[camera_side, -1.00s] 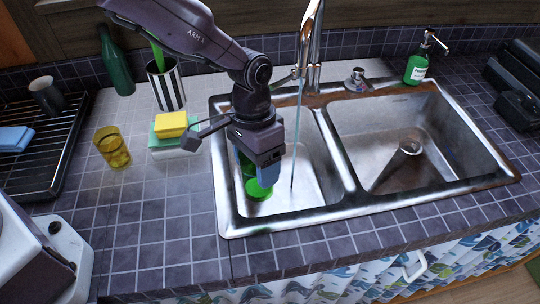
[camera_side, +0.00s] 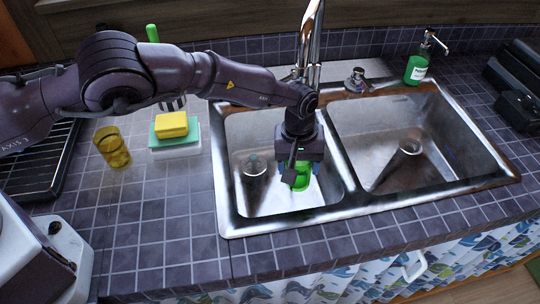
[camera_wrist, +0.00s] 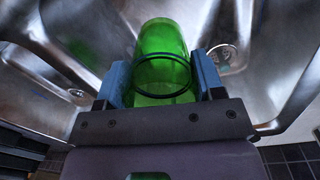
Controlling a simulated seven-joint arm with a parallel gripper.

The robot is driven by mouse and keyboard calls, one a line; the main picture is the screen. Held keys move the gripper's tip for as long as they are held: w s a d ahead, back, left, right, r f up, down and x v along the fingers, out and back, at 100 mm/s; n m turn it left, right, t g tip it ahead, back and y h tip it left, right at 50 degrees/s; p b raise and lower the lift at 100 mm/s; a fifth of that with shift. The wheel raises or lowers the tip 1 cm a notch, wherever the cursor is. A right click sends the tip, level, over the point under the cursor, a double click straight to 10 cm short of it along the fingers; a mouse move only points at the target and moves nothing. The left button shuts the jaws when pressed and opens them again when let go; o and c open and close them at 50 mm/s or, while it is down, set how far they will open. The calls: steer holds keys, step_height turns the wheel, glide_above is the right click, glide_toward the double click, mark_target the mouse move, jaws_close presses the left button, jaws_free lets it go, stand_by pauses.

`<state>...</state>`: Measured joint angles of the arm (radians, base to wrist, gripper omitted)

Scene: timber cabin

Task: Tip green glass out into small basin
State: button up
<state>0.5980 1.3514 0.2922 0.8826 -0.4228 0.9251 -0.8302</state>
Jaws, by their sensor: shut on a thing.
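The green glass (camera_side: 302,173) is held low inside the small basin (camera_side: 237,190), the left one of the sink, near its right wall. My gripper (camera_side: 297,178) is shut around the glass, partly covering it in the side view. In the wrist view, the blue fingers of my gripper (camera_wrist: 160,82) press on both sides of the green glass (camera_wrist: 162,45), and a dark ring shows across it. I cannot tell how far the glass is tilted or whether liquid is in it.
The tap (camera_side: 312,45) stands behind my wrist; its stream is not visible now. The divider (camera_side: 340,150) and large basin (camera_side: 415,140) lie to the right. A yellow glass (camera_side: 113,148) and a yellow sponge (camera_side: 172,125) stand left of the sink. A green soap bottle (camera_side: 416,68) is behind.

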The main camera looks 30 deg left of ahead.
steer(key=shift+w+d+r+n+y, duration=0.1)
steer(key=shift+d+r+n, duration=0.1)
steer(key=shift+d+n, duration=0.5)
steer(key=shift+w+d+r+n+y, duration=0.15)
steer(key=shift+d+n, duration=0.2)
steer(key=shift+d, duration=0.6)
steer(key=shift+d+r+n+y, duration=0.1)
steer(key=shift+d+r+n, duration=0.1)
steer(key=shift+d+n, duration=0.5)
steer(key=shift+f, duration=0.15)
steer(key=a+f+h, duration=0.1)
steer(key=a+h, duration=0.1)
steer(key=h, duration=0.1)
steer(key=shift+f, duration=0.4)
steer(key=shift+s+a+r+h, duration=0.1)
steer(key=shift+a+r+h, duration=0.1)
steer(key=shift+a+h, duration=0.5)
steer(key=shift+w+a+r+h, duration=0.1)
steer(key=shift+a+r+h, duration=0.15)
steer(key=shift+a+h, duration=0.45)
steer(key=shift+s+a+r+h, duration=0.15)
steer(key=shift+a+h, duration=0.25)
steer(key=shift+h, duration=0.55)
steer(key=shift+a+r+h, duration=0.25)
steer(key=shift+r+h, duration=0.1)
steer(key=shift+h, duration=0.55)
steer(key=shift+t, duration=0.3)
